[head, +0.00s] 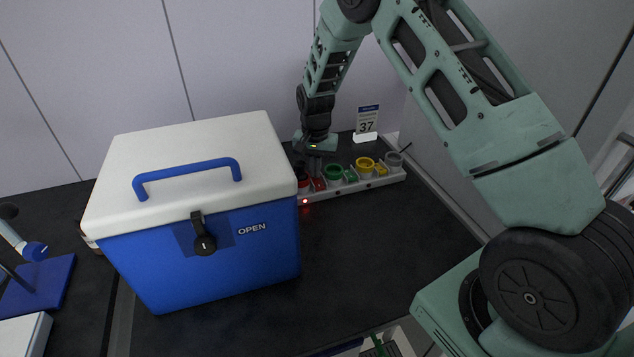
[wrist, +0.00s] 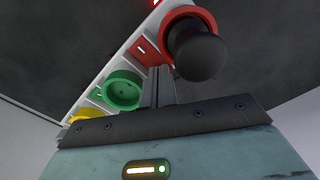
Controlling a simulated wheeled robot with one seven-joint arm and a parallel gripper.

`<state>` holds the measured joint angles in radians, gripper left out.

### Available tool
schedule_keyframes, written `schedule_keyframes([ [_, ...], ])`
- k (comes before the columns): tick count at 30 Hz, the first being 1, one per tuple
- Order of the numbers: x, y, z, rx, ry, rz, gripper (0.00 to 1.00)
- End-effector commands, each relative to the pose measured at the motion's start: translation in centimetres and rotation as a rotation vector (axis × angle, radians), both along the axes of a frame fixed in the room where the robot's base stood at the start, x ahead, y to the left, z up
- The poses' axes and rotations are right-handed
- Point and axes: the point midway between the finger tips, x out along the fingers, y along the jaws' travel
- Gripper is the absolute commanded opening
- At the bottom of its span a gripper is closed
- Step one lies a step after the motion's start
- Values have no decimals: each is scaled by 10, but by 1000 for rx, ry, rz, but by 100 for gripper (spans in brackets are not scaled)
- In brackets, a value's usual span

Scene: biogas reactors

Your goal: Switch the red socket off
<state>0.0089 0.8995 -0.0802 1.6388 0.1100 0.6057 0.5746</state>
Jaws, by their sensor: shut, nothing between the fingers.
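The red socket (wrist: 171,20) is on a pale power strip, with a round black plug (wrist: 196,52) in it. A red switch (wrist: 145,49) lies beside it on the strip, toward the green socket. In the head view the red socket (head: 304,186) is partly hidden behind the cooler box, and the red switch (head: 319,184) shows to its right. A red light (head: 305,201) glows at the strip's near edge. My gripper (head: 316,171) points down over the red end of the strip. In the wrist view its shut, empty fingers (wrist: 159,77) are close to the red switch; contact cannot be told.
The strip also carries a green socket (head: 334,173), a yellow socket (head: 365,164) and a grey socket (head: 394,159). A blue cooler box (head: 225,262) with a white lid stands close on the left. A calendar stand (head: 367,122) is behind. The dark tabletop (head: 385,235) in front is clear.

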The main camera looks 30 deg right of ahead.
Motion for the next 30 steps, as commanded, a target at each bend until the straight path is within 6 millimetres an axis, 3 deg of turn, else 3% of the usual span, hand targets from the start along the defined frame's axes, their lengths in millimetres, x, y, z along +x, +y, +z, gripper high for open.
schedule_keyframes([
  [11, -1, 0, -2, 1, 2, 0, 0],
  [30, -1, 0, 46, 0, 1, 1, 0],
])
